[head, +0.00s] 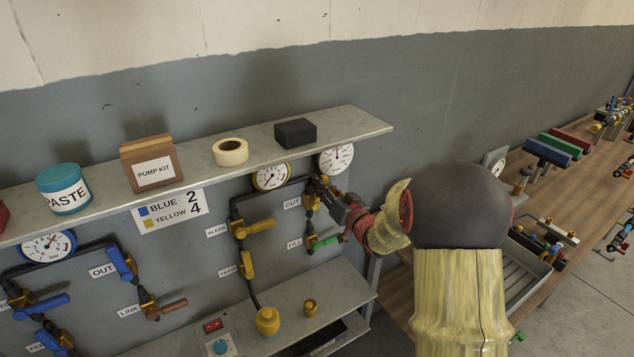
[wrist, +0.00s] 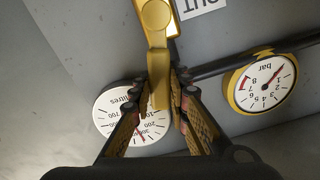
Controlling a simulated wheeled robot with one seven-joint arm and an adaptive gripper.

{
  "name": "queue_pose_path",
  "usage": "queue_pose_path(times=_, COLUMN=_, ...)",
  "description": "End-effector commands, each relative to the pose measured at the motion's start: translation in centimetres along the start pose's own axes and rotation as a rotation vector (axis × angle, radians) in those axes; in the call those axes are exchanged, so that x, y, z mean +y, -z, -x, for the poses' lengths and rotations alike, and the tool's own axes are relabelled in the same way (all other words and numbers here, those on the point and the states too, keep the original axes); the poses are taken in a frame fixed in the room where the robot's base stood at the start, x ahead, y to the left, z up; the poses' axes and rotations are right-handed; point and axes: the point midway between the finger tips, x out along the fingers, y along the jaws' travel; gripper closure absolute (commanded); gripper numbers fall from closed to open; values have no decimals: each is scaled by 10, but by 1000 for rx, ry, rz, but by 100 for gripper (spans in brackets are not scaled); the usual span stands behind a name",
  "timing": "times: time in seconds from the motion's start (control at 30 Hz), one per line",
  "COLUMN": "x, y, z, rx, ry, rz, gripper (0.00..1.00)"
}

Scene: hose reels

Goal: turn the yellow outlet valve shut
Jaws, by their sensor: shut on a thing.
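The yellow outlet valve (head: 311,200) is on the wall panel beside the right-hand OUT label (head: 292,203). In the wrist view its yellow lever (wrist: 157,52) runs from a round pivot at the top down between my fingers. My gripper (wrist: 160,88) is shut on the lever, one finger on each side. In the head view my gripper (head: 332,196) reaches the valve from the right and hides part of the lever. A yellow-rimmed bar gauge (head: 271,177) is above and left of the valve; it also shows in the wrist view (wrist: 260,84).
A white litres dial (head: 336,159) is close above the valve, under the shelf (head: 372,125). A green-handled valve (head: 325,242) at FILL is just below. A lower ledge (head: 345,285) holds small brass parts.

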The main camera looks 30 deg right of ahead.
Motion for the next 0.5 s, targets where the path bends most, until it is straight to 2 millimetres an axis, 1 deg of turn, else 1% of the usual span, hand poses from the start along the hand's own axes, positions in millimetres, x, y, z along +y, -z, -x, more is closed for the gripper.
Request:
queue_pose_path(times=0.03, x=4, y=1, z=0, rx=-2, ry=-3, rz=-36, gripper=100)
queue_pose_path(times=0.17, x=8, y=1, z=0, rx=-1, ry=-1, rz=-93, gripper=100)
queue_pose_path(times=0.47, x=8, y=0, z=0, rx=1, ry=-1, rz=-102, gripper=100)
queue_pose_path(times=0.5, x=8, y=0, z=0, rx=1, ry=-1, rz=-102, gripper=82)
